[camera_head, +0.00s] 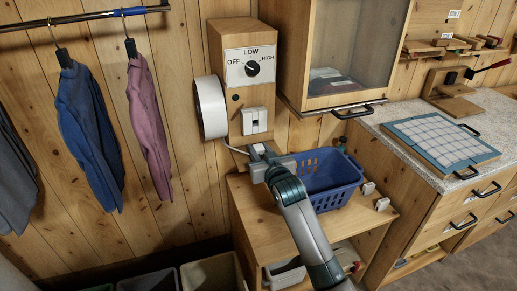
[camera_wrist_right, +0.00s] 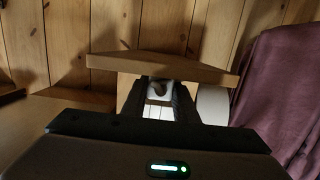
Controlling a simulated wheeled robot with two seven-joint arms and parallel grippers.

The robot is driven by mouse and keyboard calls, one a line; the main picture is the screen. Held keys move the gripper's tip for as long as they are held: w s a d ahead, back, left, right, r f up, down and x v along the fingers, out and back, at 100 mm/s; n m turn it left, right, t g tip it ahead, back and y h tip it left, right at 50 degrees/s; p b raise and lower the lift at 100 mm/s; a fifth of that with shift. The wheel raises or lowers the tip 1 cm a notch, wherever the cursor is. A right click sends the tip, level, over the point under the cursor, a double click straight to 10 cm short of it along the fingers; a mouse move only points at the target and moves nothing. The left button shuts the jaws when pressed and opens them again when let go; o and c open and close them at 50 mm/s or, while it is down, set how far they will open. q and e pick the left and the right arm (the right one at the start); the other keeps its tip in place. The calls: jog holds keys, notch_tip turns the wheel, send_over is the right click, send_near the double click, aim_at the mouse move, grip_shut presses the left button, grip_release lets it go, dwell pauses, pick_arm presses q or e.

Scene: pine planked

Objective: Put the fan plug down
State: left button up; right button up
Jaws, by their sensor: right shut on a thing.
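My right gripper (camera_head: 258,150) is just below the white socket plate (camera_head: 253,120) on the wooden control box, above the low wooden cabinet. In the right wrist view the gripper (camera_wrist_right: 158,100) is shut on the small white fan plug (camera_wrist_right: 158,88), which shows between the two dark fingers. A white cord (camera_head: 237,150) runs from the left to the gripper. I cannot tell whether the plug touches the box. My left gripper is in neither view.
A blue basket (camera_head: 330,180) stands on the low cabinet (camera_head: 262,225), close right of the gripper. A round white object (camera_head: 211,107) sits left of the box with its OFF-LOW-HIGH dial (camera_head: 252,68). Bare cabinet top lies below the gripper. Shirts (camera_head: 88,130) hang at left.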

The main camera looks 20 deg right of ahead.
jog(key=shift+f, duration=0.1)
jog(key=o, duration=1.1)
jog(key=shift+c, duration=0.2)
jog(key=s+r+b, duration=0.2)
jog(key=s, duration=0.9)
jog(key=shift+s+d, duration=0.2)
jog(key=shift+s, duration=0.2)
